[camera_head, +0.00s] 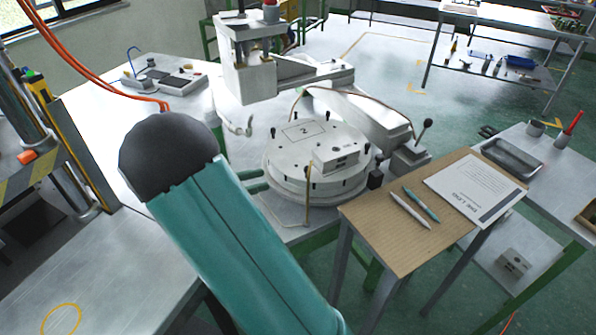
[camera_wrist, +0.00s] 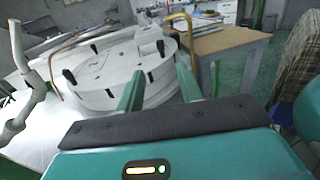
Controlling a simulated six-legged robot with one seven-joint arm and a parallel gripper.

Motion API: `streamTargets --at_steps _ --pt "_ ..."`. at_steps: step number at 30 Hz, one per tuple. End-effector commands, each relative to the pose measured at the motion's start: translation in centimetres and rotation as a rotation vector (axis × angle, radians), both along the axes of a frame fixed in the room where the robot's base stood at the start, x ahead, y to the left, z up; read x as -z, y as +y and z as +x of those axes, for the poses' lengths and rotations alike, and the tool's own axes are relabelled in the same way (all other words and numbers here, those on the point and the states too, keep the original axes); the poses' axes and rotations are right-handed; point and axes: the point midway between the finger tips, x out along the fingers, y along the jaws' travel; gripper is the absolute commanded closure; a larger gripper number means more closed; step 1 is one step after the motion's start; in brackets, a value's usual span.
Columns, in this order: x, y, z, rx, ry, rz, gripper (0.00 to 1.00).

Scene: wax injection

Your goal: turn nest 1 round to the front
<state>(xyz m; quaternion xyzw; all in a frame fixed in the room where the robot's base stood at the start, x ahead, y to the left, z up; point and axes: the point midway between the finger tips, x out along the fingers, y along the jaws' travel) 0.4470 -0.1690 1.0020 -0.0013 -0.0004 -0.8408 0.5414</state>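The round white turntable (camera_head: 290,174) stands on the machine bench, with several black pegs around its rim. A plate marked "2" (camera_head: 303,131) lies on its far left part. A pale block with dark holes (camera_head: 338,159) sits on its front right part. I cannot read a "1" on any nest. My gripper (camera_head: 262,180) is at the turntable's left front edge, partly hidden by my arm. In the wrist view its two green fingers (camera_wrist: 159,75) are apart and point at the turntable's side (camera_wrist: 103,97). A black peg (camera_wrist: 160,48) shows beyond the gap; nothing is visibly held.
A bent brass rod (camera_head: 308,192) stands in front of the turntable. A wooden-topped table (camera_head: 375,230) with pens and a sheet is close on the right. The press (camera_head: 247,65) stands behind. A lever with a black knob (camera_head: 424,130) is at right.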

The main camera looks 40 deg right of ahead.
Motion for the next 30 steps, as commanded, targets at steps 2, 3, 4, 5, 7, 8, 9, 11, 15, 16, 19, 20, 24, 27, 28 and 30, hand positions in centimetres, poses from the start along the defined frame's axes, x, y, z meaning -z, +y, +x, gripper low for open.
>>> streamTargets --at_steps 2,3,4,5,7,8,9,11,15,16,19,20,24,27,28,30 --pt "-0.1 -1.5 -0.8 0.005 0.0 0.0 0.64" --pt "0.0 -2.2 -1.1 0.004 0.0 0.001 0.64" --pt "0.0 -2.8 -1.4 0.004 0.0 0.001 0.64" --pt "0.0 -3.3 -1.6 0.005 0.0 0.001 0.64" --pt "0.0 -4.6 -2.2 0.004 -0.001 0.002 0.64" --pt "-0.1 -5.2 -2.4 0.005 -0.001 0.002 0.64" --pt "0.0 -5.9 -2.8 0.005 -0.001 0.002 0.64" --pt "0.0 -6.9 -3.2 0.004 -0.001 0.002 0.64" --pt "0.0 -8.9 -4.1 0.003 -0.001 0.002 0.64" --pt "0.0 -9.2 -4.3 0.003 -0.002 0.001 0.64" --pt "0.0 -9.9 -4.5 0.002 -0.003 0.001 0.64" --pt "0.0 -10.0 -4.6 0.001 -0.003 0.002 0.64" --pt "0.0 -10.2 -4.7 0.001 -0.003 0.002 0.64" --pt "0.0 -10.2 -4.7 0.001 -0.002 0.002 0.64" --pt "0.0 -10.2 -4.7 0.001 -0.002 0.002 0.64" --pt "0.0 -10.2 -4.7 0.001 -0.002 0.002 0.74"
